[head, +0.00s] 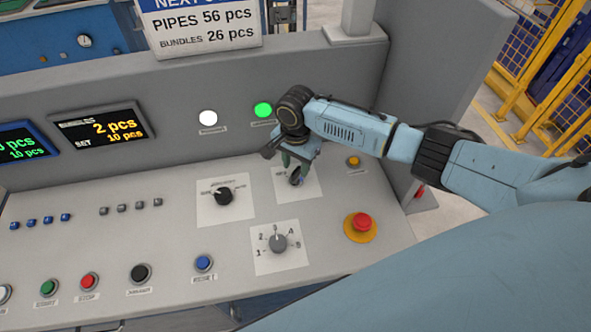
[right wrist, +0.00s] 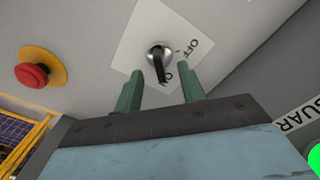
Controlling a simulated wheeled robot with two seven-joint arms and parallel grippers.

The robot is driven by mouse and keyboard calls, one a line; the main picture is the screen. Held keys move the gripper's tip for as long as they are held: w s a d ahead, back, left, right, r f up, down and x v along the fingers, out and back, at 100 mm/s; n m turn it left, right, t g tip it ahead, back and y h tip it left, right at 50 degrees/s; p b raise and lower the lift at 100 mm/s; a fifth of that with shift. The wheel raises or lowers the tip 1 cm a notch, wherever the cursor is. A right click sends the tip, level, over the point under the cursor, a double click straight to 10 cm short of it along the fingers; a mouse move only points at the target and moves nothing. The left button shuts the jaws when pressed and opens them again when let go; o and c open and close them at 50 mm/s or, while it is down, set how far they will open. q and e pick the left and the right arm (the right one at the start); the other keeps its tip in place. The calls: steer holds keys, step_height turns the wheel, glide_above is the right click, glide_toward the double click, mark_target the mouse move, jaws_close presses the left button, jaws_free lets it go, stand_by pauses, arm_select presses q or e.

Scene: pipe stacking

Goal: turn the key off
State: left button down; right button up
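The key switch (right wrist: 159,62) has a round silver collar with a dark key in it. It sits on a white plate (right wrist: 135,45) where the word OFF and part of another label show. In the head view the key (head: 296,178) is partly covered by my right gripper (head: 297,174). In the right wrist view the two green fingers of my right gripper (right wrist: 162,90) stand apart, one on each side of the key, with gaps between. The key points down toward the gripper in that view, away from OFF. My left gripper is not in view.
A red emergency button (head: 361,222) on a yellow base is right of the key. A black selector (head: 222,195) and a grey numbered dial (head: 278,242) are nearby. The green lamp (head: 263,109) on the back panel is lit. A small orange button (head: 353,161) sits beneath my right arm.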

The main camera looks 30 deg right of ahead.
mark_target(296, 170)
steer(key=shift+f+b, duration=0.75)
steer(key=shift+f, duration=1.3)
steer(key=shift+r, duration=0.1)
steer(key=shift+p, duration=0.55)
steer(key=shift+c, duration=0.4)
jaws_close()
